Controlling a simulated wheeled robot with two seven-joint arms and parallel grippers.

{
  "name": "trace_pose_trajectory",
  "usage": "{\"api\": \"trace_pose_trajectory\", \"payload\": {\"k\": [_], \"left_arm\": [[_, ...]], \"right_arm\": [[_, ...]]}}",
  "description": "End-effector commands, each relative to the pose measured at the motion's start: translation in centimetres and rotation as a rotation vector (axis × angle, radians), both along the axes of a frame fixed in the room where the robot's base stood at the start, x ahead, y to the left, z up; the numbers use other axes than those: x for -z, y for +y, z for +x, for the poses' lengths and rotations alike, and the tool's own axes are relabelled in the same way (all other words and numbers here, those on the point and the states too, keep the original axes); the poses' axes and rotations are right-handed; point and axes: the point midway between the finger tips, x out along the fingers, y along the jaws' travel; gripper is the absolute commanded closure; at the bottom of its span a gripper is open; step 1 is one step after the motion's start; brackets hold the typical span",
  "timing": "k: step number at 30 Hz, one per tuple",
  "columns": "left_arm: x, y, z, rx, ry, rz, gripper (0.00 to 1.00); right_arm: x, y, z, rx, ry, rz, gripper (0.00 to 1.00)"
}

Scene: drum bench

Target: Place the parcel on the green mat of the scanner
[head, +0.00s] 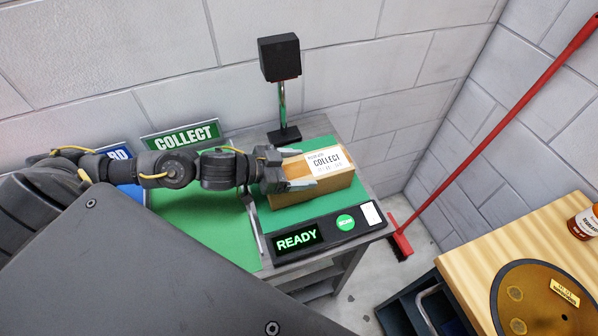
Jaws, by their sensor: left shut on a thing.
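The parcel (325,186) is a tan box with a white COLLECT label on top. My left gripper (302,171) is shut on its left end, with a finger on either side. The parcel is over the green mat (288,215) of the scanner, and green shows in front of and behind it. I cannot tell whether its underside touches the mat. The scanner's front panel (326,230) has a lit READY display and a round green button. A black scanner head (280,57) stands on a post behind the mat. My right gripper is not in view.
Left of the scanner is another green area (210,225) with a COLLECT sign (182,136) behind it and a blue sign beside that. A red broom (480,145) leans at the right. A wooden bench (460,262) with a drum and a bottle is at lower right.

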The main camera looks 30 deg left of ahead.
Motion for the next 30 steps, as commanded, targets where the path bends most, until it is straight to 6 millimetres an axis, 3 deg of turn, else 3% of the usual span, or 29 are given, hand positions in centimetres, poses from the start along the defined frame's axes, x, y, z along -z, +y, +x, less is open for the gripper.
{"api": "trace_pose_trajectory", "payload": {"k": [7, 8, 12, 22, 30], "left_arm": [[-0.1, 0.0, 0.0, -0.001, -0.003, -0.003, 0.59], [0.1, 0.0, 0.0, -0.001, 0.000, 0.000, 0.19], [0.1, 0.1, 0.0, -0.001, 0.000, -0.001, 0.01], [-0.2, 0.3, -0.2, -0.002, 0.000, 0.001, 0.00], [-1.5, 3.1, -3.3, -0.001, 0.004, 0.006, 0.00]], "right_arm": [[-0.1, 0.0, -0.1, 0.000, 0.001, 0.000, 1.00], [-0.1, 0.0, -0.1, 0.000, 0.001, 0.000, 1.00], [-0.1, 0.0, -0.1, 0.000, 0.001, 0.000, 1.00], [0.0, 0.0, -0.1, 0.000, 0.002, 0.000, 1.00], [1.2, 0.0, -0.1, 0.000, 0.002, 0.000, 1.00]]}}
